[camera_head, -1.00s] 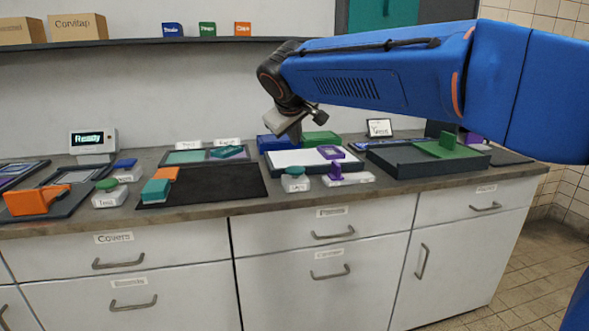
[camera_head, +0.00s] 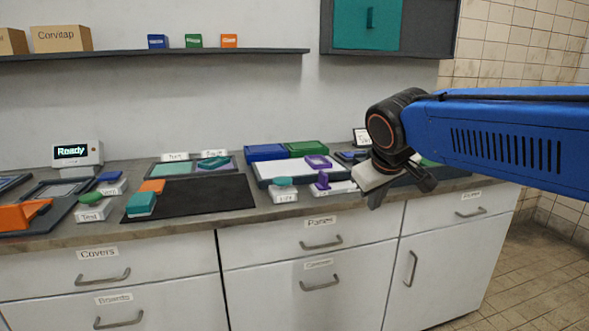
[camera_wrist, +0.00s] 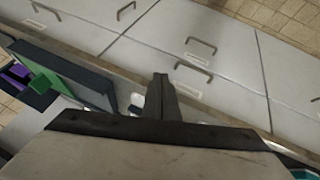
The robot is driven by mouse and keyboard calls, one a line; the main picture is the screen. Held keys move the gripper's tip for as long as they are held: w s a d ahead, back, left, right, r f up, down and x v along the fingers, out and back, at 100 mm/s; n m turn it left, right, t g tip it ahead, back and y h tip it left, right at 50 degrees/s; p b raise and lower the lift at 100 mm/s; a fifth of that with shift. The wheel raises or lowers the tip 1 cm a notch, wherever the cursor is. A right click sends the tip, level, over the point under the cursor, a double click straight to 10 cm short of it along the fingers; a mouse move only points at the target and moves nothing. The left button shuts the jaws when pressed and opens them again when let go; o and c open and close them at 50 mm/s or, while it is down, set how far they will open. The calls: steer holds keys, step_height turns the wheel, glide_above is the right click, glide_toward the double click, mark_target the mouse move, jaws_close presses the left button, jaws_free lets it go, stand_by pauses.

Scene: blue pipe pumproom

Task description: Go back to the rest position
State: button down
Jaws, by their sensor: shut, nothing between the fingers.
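In the wrist view the closed fingers (camera_wrist: 161,98) show over the counter edge and the cabinet fronts. The gripper and wrist hide part of the dark tray on the right of the counter.
The counter (camera_head: 215,221) carries a "Ready" display (camera_head: 77,156), a black mat (camera_head: 190,199), a white-topped tray (camera_head: 290,168), a purple part (camera_head: 322,181) and an orange part (camera_head: 20,216). Floor at right is clear.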

steer(key=s+d+f+m+g, duration=0.1)
steer(key=s+d+f+m, duration=0.1)
steer(key=s+d+f, duration=0.3)
steer(key=s+d+f+m+g+y, duration=0.1)
steer(key=s+d+f, duration=0.4)
steer(key=s+f, duration=0.7)
steer(key=s+m, duration=0.1)
steer(key=s, duration=0.5)
steer(key=shift+s+d+f+m, duration=0.2)
steer(key=shift+s+f+m, duration=0.1)
steer(key=shift+m, duration=0.1)
